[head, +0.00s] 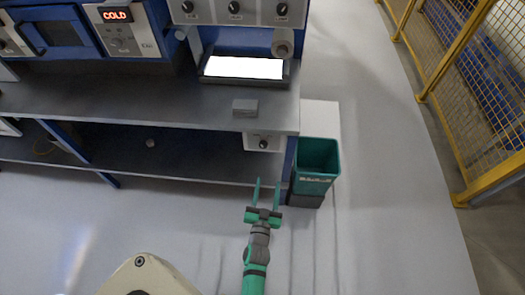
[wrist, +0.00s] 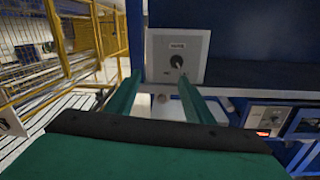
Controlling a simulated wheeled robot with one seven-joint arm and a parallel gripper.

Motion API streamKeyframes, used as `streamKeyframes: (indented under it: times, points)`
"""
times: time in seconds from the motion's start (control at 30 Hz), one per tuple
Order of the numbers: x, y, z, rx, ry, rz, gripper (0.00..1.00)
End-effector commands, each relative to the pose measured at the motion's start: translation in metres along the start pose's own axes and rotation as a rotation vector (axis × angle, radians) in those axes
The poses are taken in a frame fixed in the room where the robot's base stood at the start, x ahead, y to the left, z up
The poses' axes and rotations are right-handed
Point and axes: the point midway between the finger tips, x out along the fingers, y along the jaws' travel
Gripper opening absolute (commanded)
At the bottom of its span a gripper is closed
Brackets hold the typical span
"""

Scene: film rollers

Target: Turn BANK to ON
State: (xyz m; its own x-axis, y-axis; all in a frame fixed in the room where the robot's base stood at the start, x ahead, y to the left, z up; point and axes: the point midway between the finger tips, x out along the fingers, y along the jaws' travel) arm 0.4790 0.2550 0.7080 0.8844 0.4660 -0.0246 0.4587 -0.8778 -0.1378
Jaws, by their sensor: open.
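A pale panel with one dark round knob (head: 263,144) sits under the right end of the bench. I take it to be the panel (wrist: 196,48) in front of my fingers in the wrist view, with its knob (wrist: 177,62) near the right finger's tip. Its lettering is too small to read for certain, so I cannot confirm it says BANK or tell the setting. My gripper (head: 267,182) is open and empty, its two green fingers apart and pointing toward the panel. In the wrist view the gripper (wrist: 160,80) shows a gap before the knob.
A green bin (head: 318,158) stands right of the gripper, beside the bench end. The bench top (head: 150,108) overhangs the panel and carries a small grey block (head: 245,107). An upper panel (head: 235,10) has several knobs. A yellow fence (head: 455,95) is at right; floor between is clear.

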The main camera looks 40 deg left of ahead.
Motion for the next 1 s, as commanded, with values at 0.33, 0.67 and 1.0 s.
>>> streamKeyframes:
  times: [0.33,0.67,1.0]
  points:
    - [0.055,-0.04,0.001,0.011,0.016,-0.069,0.48]
    - [0.101,-0.042,0.0,0.011,0.016,-0.068,0.48]
    - [0.149,-0.046,-0.001,0.011,0.016,-0.069,0.48]
